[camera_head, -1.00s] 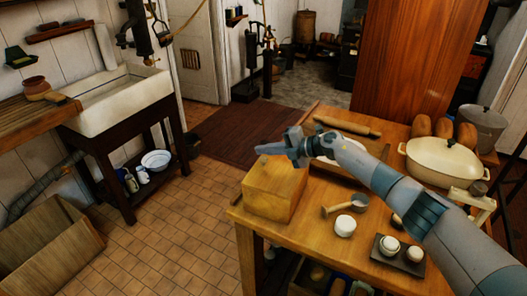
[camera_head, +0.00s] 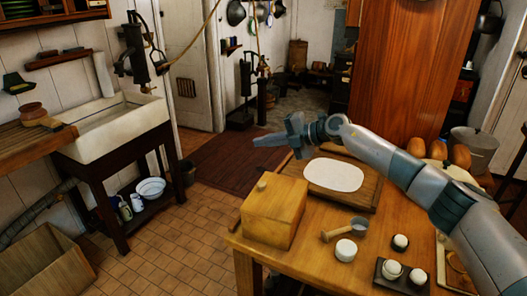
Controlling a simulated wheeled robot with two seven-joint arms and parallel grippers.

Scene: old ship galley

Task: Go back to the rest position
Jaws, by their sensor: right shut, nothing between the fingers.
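My right arm comes in from the lower right and reaches over the wooden table (camera_head: 295,250). Its gripper (camera_head: 268,141) is shut and empty, in the air beyond the wooden box (camera_head: 272,212) and left of the flat white oval (camera_head: 333,175) on a wooden board (camera_head: 365,203). The gripper touches nothing that I can see. My left gripper does not show.
A wooden-handled scoop (camera_head: 345,229), white cups (camera_head: 346,249) and a dark tray (camera_head: 383,283) are on the table. Loaves and a grey pot (camera_head: 473,145) stand at its right. A white sink (camera_head: 110,125) is at the left. The tiled floor (camera_head: 175,240) between is clear.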

